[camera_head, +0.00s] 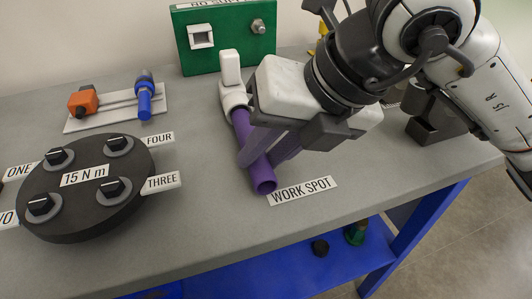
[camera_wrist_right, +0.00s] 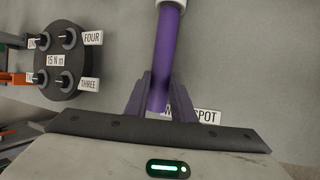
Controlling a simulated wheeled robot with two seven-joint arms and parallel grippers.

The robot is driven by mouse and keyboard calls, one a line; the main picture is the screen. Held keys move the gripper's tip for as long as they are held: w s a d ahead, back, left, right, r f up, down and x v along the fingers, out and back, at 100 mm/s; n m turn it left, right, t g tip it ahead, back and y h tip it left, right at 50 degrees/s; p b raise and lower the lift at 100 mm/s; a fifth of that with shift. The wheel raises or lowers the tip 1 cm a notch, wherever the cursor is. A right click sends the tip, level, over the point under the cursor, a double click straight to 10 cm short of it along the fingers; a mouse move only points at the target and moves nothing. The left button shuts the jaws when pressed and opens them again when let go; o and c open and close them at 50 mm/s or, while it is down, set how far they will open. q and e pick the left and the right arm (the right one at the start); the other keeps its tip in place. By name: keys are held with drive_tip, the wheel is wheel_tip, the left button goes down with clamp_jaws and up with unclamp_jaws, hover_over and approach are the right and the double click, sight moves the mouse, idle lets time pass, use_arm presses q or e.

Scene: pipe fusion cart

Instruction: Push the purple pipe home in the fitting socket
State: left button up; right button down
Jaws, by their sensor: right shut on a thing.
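The purple pipe (camera_head: 263,180) lies at the work spot, its near open end pointing toward the front edge of the bench. Its far end meets the white fitting (camera_head: 233,97), and how deep it sits in the socket cannot be told. My right gripper (camera_head: 262,150) is shut on the pipe near its near end, with the fingers on both sides of it. In the right wrist view the pipe (camera_wrist_right: 167,50) runs up from between the fingers (camera_wrist_right: 162,98) to the white fitting (camera_wrist_right: 172,4) at the top edge. My left gripper is not in view.
A dark round stand (camera_head: 85,187) marked 15 N m with several black knobs is at the left. Behind it a pale tray (camera_head: 118,112) carries orange and blue tools. A green panel (camera_head: 225,40) stands at the back. The WORK SPOT label (camera_head: 302,191) lies beside the pipe's near end.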

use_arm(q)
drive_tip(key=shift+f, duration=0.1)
use_arm(e)
drive_tip(key=shift+w+a, duration=0.25)
drive_tip(key=shift+w, duration=0.65)
drive_tip(key=shift+w+a, duration=0.25)
drive_tip(key=shift+w, duration=0.6)
drive_tip(key=c, duration=1.4)
unclamp_jaws()
drive_tip(key=shift+c, duration=0.2)
drive_tip(key=shift+d+r, duration=0.15)
drive_tip(key=shift+r, duration=0.1)
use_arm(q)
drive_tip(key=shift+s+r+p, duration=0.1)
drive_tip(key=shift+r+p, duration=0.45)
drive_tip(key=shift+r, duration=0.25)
use_arm(e)
drive_tip(key=v, duration=0.9)
drive_tip(key=shift+s+r, duration=0.25)
drive_tip(key=shift+r, duration=0.1)
drive_tip(key=shift+d, duration=0.1)
